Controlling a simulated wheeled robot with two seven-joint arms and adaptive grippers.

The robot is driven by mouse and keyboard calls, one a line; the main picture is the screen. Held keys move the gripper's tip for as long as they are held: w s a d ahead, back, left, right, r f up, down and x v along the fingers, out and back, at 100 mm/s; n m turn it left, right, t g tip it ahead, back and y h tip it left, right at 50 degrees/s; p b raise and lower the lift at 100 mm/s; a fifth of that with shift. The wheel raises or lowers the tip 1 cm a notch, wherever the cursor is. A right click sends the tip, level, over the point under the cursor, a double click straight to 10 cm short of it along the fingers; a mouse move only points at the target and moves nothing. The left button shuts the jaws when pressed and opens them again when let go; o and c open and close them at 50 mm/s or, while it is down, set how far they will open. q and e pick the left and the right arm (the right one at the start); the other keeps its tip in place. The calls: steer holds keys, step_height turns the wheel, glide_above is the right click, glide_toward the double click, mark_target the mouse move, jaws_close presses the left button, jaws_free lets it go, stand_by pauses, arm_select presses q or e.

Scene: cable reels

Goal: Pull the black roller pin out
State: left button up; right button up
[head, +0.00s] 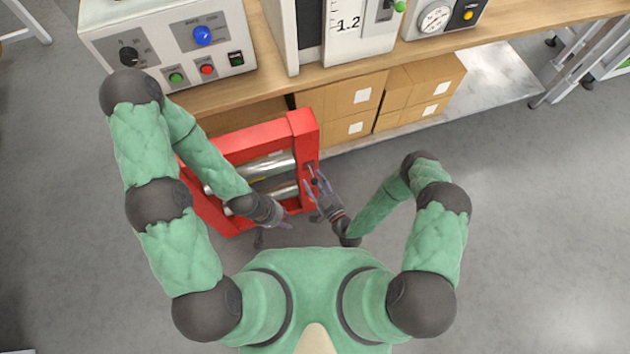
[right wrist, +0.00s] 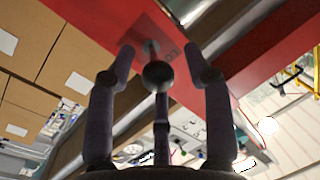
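The black roller pin (right wrist: 158,76) has a round black knob on a thin shaft that goes into the red frame (right wrist: 115,20). In the head view the pin (head: 313,177) is a small dark spot on the right side of the red stand (head: 306,130). My right gripper (head: 317,195) is at that side. In the right wrist view its three fingers (right wrist: 160,85) are spread around the knob, with visible gaps on both sides. My left gripper (head: 273,225) is at the front of the stand, with its fingers spread and nothing visible between them.
Metal rollers (head: 265,165) lie across the stand. A wooden bench (head: 350,70) with control boxes is behind it, and cardboard boxes (head: 340,105) are on the shelf below. The floor (head: 530,220) to the right is clear.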

steer(key=v, duration=1.2)
stand_by(0.3)
stand_by(0.6)
steer(key=w+d+f+g+h, duration=0.1)
steer(key=w+d+f+g, duration=0.2)
steer(key=g, duration=0.4)
steer(key=s+r+m+g+h, duration=0.3)
steer(key=s+r+m+g, duration=0.3)
steer(key=s+r+g, duration=0.1)
steer(key=shift+s+r+g+h, duration=0.3)
steer(key=shift+r+g+h, duration=0.1)
steer(key=shift+r+g, duration=0.3)
steer(key=shift+d+f, duration=0.1)
